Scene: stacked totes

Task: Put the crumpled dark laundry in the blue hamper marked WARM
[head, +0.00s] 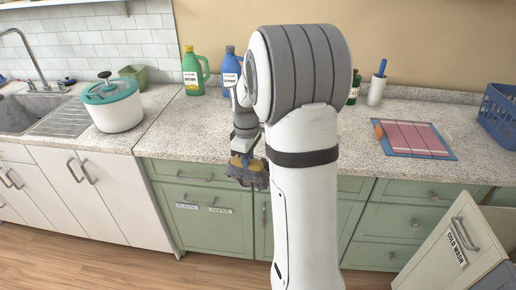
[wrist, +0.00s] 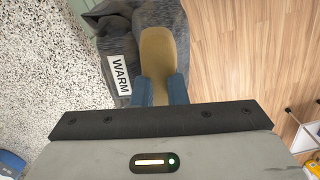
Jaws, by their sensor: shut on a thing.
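My gripper (head: 243,161) is shut on crumpled dark grey laundry (head: 252,179), which hangs just in front of the green cabinets below the counter edge. In the wrist view, the laundry (wrist: 205,35) bunches around the tan fingertip (wrist: 158,55). A white label reading WARM (wrist: 120,75) shows beside the fingers against dark grey; I cannot tell what it is fixed to. A blue basket (head: 499,116) stands on the counter at the far right, with no marking visible on it. My arm hides the middle of the head view.
The counter (head: 300,130) holds a teal-lidded pot (head: 112,105), a green bottle (head: 193,72), a blue bottle (head: 230,72) and a pink-and-blue mat (head: 412,138). Wooden floor (head: 140,270) is clear at the lower left.

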